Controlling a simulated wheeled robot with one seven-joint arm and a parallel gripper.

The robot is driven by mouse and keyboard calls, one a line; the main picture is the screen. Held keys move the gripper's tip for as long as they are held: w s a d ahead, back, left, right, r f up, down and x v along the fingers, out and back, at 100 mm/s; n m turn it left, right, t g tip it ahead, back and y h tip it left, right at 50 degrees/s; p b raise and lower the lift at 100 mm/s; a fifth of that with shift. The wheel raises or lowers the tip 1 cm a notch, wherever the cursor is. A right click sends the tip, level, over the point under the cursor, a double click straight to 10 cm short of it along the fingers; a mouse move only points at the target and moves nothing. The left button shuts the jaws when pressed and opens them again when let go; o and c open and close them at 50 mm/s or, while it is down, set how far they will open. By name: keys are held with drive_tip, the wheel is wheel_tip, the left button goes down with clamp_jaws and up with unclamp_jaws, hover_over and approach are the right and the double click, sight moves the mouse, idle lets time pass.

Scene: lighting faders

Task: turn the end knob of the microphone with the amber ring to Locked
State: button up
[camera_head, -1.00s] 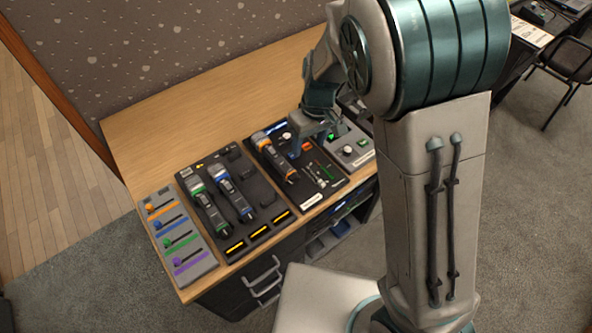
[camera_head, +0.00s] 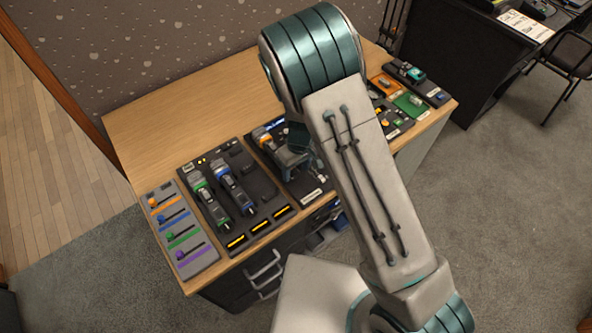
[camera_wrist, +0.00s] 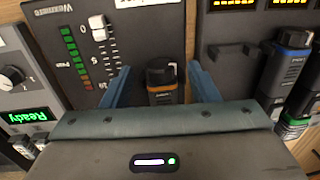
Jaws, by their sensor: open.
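The microphone with the amber ring (camera_head: 261,134) lies on the dark panel in the middle of the desk. In the head view my gripper and arm cover much of it. In the wrist view its dark end (camera_wrist: 162,76) shows between my fingers, with an orange mark on it. My gripper (camera_wrist: 160,74) is open, one blue finger on each side of the microphone, with visible gaps. The head view shows my gripper (camera_head: 291,154) low over this panel. I cannot tell the end knob's setting, and I cannot read a Locked mark.
A microphone with a green ring (camera_head: 208,201) and one with a blue ring (camera_head: 234,190) lie on the panel to the left. A slider panel (camera_head: 180,225) is at the far left. A fader (camera_wrist: 98,28) and a Ready display (camera_wrist: 22,117) are near my gripper. The desk's back is clear.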

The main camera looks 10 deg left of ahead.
drive_tip(key=shift+f, duration=0.9)
drive_tip(key=c, duration=1)
drive_tip(key=shift+f+g+y+b, duration=0.3)
drive_tip(key=shift+y+b, duration=0.1)
drive_tip(key=shift+b, duration=0.75)
drive_tip(key=b, duration=0.1)
drive_tip(key=g+y+b, duration=0.1)
drive_tip(key=b, duration=0.1)
drive_tip(key=shift+w+d+r+g, duration=0.1)
drive_tip(key=shift+w+d+g, duration=0.05)
drive_tip(key=shift+g, duration=0.15)
drive_tip(key=shift+r, duration=0.15)
drive_tip(key=o, duration=1)
